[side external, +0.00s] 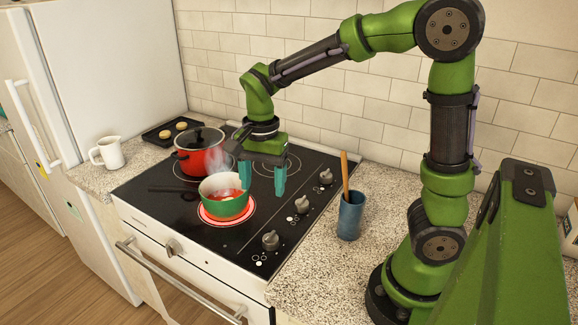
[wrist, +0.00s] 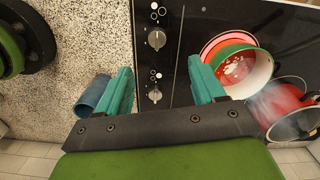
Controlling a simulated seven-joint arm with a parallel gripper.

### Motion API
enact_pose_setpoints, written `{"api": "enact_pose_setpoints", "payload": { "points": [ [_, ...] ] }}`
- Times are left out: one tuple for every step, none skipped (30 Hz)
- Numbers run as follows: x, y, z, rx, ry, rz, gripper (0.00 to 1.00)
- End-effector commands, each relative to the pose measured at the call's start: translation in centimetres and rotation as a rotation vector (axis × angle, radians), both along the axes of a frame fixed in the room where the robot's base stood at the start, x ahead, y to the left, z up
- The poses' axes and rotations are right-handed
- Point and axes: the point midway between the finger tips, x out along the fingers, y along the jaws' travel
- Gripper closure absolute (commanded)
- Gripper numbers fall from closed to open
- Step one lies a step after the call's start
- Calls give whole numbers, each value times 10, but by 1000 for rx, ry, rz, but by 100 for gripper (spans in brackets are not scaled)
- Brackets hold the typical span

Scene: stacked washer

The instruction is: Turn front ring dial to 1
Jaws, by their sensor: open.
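Several dark knobs run along the right side of the black cooktop (side external: 150,190). The front dial (side external: 270,240) is the one closest to the oven's front edge, with small printed marks beside it. The middle dial (side external: 302,205) and rear dial (side external: 325,176) stand behind it. My gripper (side external: 262,180) is open and empty, pointing down above the cooktop, behind and to the left of the front dial and apart from it.
A green pot (side external: 226,205) with red contents steams on a glowing front burner, close beside my gripper. A red lidded pot (side external: 198,150) stands behind it. A blue cup (side external: 350,215) with a wooden utensil stands right of the dials. A white pitcher (side external: 108,153) is far left.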

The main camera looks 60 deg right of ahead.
Motion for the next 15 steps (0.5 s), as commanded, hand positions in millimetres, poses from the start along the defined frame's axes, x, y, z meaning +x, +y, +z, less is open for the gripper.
{"api": "enact_pose_setpoints", "payload": {
  "points": [
    [6,-5,-1,-24,29,-109,31],
    [8,-8,0,-33,38,-174,31],
    [9,-11,2,-41,47,-250,31],
    [9,-12,6,-43,46,-295,31],
    [9,-12,7,-44,50,-333,31],
    [7,-12,8,-46,57,-371,31],
    [6,-11,7,-47,62,-392,31],
    [6,-11,7,-46,65,-409,31],
    [5,-11,5,-47,67,-422,31],
    [5,-11,4,-47,68,-427,31],
    [5,-11,2,-47,69,-430,31],
    [4,-11,-2,-48,69,-430,31],
    [4,-11,-6,-47,70,-430,31],
    [4,-11,-11,-48,71,-430,31],
    [3,-11,-18,-48,72,-429,31]
  ]
}}
